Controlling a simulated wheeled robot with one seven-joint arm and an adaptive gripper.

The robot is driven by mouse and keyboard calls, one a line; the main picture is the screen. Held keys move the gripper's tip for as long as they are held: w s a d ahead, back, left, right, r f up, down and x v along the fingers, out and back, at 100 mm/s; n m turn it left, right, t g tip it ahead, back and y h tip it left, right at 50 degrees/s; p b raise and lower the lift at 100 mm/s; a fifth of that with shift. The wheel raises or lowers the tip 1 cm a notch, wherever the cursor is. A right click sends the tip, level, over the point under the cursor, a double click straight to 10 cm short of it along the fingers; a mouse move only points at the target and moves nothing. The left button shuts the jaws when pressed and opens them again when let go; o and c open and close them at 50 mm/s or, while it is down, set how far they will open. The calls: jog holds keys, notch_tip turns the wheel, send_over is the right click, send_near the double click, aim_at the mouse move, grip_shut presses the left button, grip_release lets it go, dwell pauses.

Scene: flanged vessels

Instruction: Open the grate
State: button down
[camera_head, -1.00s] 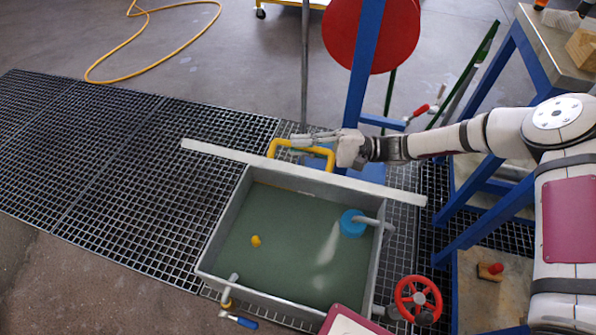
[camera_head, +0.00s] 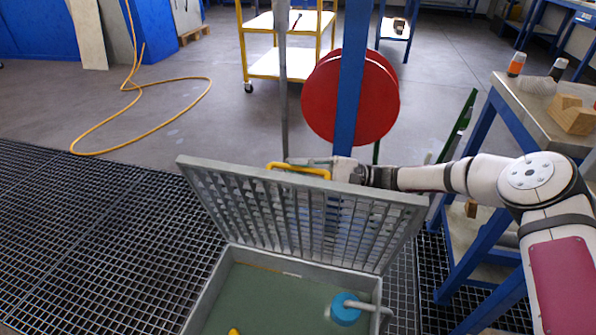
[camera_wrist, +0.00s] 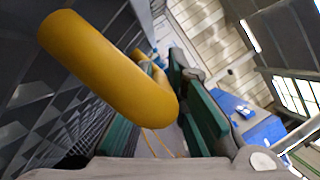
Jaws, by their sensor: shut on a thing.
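The grey grate (camera_head: 300,215) stands raised at the back edge of the vessel (camera_head: 212,292), with its slatted face toward the head camera. Its top edge is level with my gripper. The yellow handle (camera_head: 300,169) shows just above the top edge, on the far side. My gripper (camera_head: 312,162) is shut on the handle; the grate hides part of the fingers. In the wrist view the thick yellow handle (camera_wrist: 105,65) runs close in front of the green-padded fingers (camera_wrist: 165,120).
The vessel holds green content, a blue wheel-like piece (camera_head: 345,308) and a small yellow object (camera_head: 234,331). A blue post (camera_head: 350,80) with a red disc (camera_head: 385,100) stands behind the grate. A workbench (camera_head: 540,115) is at right; floor grating lies at left.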

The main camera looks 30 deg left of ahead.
jog(key=shift+w+f, duration=0.1)
jog(key=shift+f, duration=0.05)
jog(key=c, duration=1.6)
grip_release()
jog(key=v, duration=1.2)
